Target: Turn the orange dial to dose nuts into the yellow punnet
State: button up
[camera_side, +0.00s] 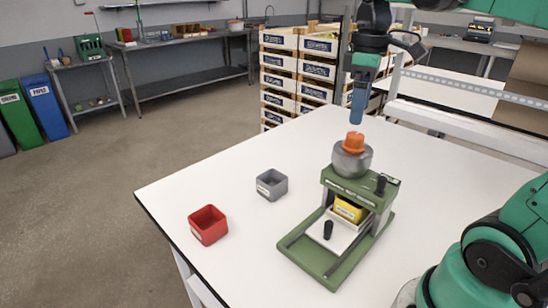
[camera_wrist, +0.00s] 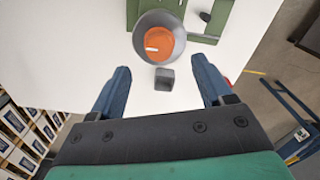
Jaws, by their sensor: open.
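The orange dial (camera_side: 354,142) sits on top of the grey round hopper (camera_side: 352,160) of the green dosing machine (camera_side: 365,188). In the wrist view the dial (camera_wrist: 158,43) lies ahead of the fingers, with the hopper rim around it. The yellow punnet (camera_side: 349,208) sits inside the machine under the hopper, on a pale tray; part of it is hidden by the frame. My gripper (camera_side: 357,121) points down just above the dial, apart from it. In the wrist view my gripper (camera_wrist: 161,80) has its two blue fingers spread wide, with nothing held between them.
A red punnet (camera_side: 208,225) and a grey punnet (camera_side: 272,184) stand on the white table (camera_side: 240,240) left of the machine. Black knobs stick up from the machine. Stacked crates (camera_side: 300,75) stand behind the table.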

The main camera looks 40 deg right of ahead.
aim_at(355, 135)
jog(key=n, duration=0.6)
jog(key=shift+f, duration=2.8)
jog(key=shift+c, duration=0.2)
grip_shut()
